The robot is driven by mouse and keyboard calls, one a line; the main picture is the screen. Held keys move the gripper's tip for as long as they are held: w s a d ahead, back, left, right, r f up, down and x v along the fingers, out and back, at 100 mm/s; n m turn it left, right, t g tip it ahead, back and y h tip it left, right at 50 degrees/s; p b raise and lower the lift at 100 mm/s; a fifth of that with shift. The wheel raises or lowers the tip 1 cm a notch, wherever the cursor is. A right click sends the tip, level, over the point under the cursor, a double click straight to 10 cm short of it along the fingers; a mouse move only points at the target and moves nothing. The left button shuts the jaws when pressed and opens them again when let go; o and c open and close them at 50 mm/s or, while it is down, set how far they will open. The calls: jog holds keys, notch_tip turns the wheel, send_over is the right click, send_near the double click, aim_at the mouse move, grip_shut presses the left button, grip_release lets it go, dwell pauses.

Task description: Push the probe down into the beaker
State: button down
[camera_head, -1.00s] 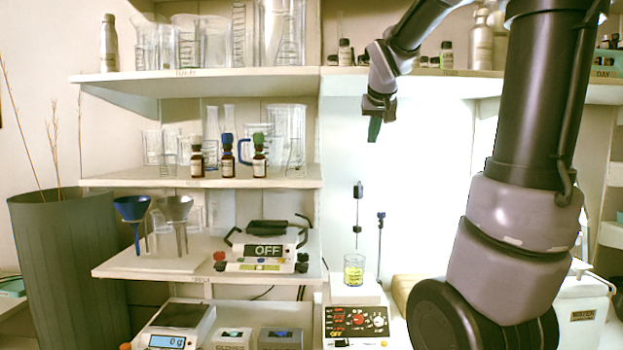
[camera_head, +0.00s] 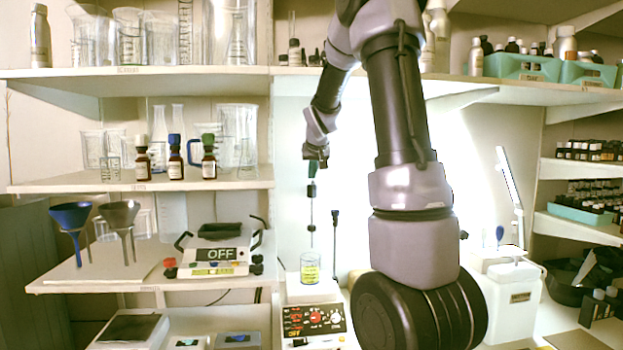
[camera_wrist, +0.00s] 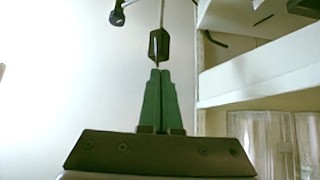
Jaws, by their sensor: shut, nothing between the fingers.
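The probe (camera_head: 311,205) is a thin upright rod with a dark block near its top, standing above the beaker. The beaker (camera_head: 310,269) is small, clear glass with a yellow label or contents, on a white plate of the hotplate unit (camera_head: 314,320). My gripper (camera_head: 312,172) is shut and empty, its green fingers pointing down just above the dark block. In the wrist view the fingertips (camera_wrist: 160,72) are together, close to the dark block of the probe (camera_wrist: 159,45). I cannot tell whether they touch. The probe's lower tip is too small to make out.
A second dark-topped rod (camera_head: 335,235) stands just right of the probe. Shelves (camera_head: 150,184) with bottles and glassware lie to the left, with a balance unit reading OFF (camera_head: 222,254) below. A white container (camera_head: 507,305) stands at the right.

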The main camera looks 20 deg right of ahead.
jog(key=shift+x, duration=1.4)
notch_tip(320, 180, down, 10)
jog(key=shift+s+f, duration=0.2)
